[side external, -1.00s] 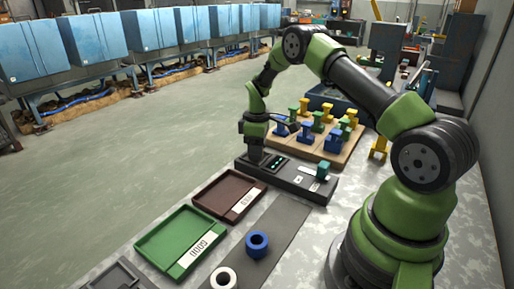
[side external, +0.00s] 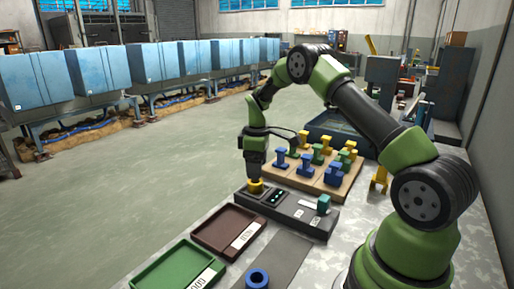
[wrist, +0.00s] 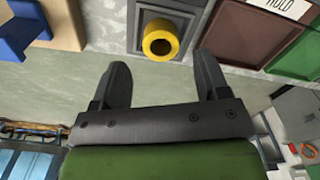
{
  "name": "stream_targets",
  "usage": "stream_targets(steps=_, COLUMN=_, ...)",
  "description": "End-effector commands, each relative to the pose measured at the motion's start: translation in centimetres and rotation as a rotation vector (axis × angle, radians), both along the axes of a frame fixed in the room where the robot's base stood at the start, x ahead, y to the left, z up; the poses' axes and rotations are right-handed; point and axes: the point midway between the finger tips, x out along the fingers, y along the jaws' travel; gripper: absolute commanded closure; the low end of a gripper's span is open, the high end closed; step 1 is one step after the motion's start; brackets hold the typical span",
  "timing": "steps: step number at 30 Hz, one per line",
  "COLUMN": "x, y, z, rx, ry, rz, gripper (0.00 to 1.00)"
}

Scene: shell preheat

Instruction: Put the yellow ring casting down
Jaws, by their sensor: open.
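The yellow ring casting (side external: 256,187) sits on the left end of a dark grey fixture (side external: 292,209). In the wrist view the yellow ring casting (wrist: 160,40) stands on a square pad, its hole facing the camera. My gripper (wrist: 163,66) is open and empty, its two fingers spread apart. The ring shows just beyond the fingertips, roughly centred between them, and the fingers do not touch it. In the side view my gripper (side external: 256,174) is directly over the ring; its fingers are hard to make out there.
A wooden board (side external: 342,187) with several blue, green and yellow parts lies behind the fixture. A brown-red tray (side external: 226,229) and a green tray (side external: 172,272) lie in front. A blue ring (side external: 257,279) rests on a grey strip.

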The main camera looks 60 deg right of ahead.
Motion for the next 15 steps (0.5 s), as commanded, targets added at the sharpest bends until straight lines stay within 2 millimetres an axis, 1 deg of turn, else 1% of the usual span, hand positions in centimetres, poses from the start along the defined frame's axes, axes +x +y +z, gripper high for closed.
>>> stream_targets(steps=1, x=0.1, y=0.0, z=1.4, rx=-0.003, ry=-0.006, rz=-0.001, gripper=0.32)
stream_targets(steps=6, x=0.0, y=0.0, z=4.6, rx=-0.002, ry=-0.003, rz=-0.001, gripper=0.32)
stream_targets(steps=12, x=0.0, y=0.1, z=6.7, rx=-0.001, ry=-0.003, rz=-0.003, gripper=0.32)
stream_targets(steps=14, x=0.0, y=0.5, z=7.6, rx=-0.002, ry=-0.012, rz=-0.012, gripper=0.32)
stream_targets(steps=15, x=-0.1, y=0.9, z=8.4, rx=-0.004, ry=-0.025, rz=-0.022, gripper=0.32)
